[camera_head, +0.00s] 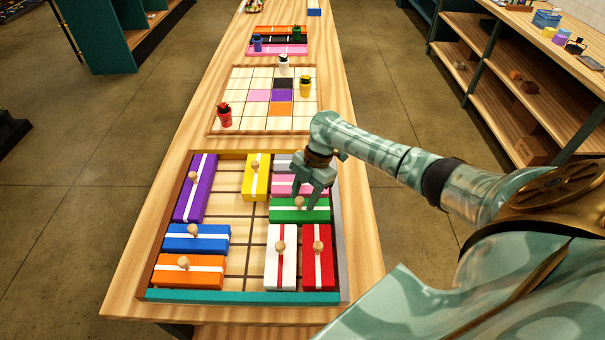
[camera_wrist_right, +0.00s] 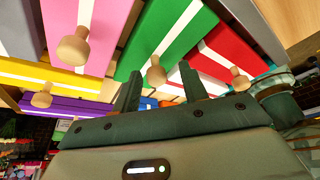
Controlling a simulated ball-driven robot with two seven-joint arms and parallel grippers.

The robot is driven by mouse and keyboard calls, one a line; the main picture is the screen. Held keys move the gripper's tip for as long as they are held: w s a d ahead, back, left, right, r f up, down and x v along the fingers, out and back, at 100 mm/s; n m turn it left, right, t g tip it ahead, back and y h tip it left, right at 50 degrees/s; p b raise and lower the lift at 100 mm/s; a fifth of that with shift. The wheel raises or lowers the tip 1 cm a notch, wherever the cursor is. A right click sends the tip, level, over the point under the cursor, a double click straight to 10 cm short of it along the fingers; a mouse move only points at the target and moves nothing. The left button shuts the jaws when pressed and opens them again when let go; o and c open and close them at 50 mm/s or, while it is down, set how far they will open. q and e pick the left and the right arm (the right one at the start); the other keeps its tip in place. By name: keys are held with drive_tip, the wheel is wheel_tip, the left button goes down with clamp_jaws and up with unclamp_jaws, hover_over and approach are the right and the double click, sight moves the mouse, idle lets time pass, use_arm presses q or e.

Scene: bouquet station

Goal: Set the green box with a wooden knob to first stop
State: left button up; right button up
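The green box (camera_head: 318,213) with a white stripe and a wooden knob (camera_head: 299,202) lies in the right part of the wooden tray (camera_head: 340,240), below the pink box (camera_head: 283,188) and above the white and red boxes. My right gripper (camera_head: 306,198) is open above the green box, close to its knob. In the right wrist view the green box (camera_wrist_right: 180,38) is ahead, and its knob (camera_wrist_right: 155,74) shows between the two open fingers (camera_wrist_right: 160,82), near their tips. Contact cannot be told. My left gripper is not in view.
The white box (camera_head: 272,266) and red box (camera_head: 327,268) lie directly below the green one. Purple (camera_head: 207,172), yellow (camera_head: 262,168), blue (camera_head: 184,243) and orange (camera_head: 170,277) boxes share the tray. Bare floor (camera_head: 239,225) lies left of the green box. A grid board (camera_head: 240,85) with small pots stands beyond.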

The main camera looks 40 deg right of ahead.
drive_tip(key=shift+a, duration=0.1)
drive_tip(key=shift+w+r, duration=0.1)
drive_tip(key=shift+r, duration=0.05)
drive_tip(key=p+v, duration=0.3)
drive_tip(key=v, duration=1.3)
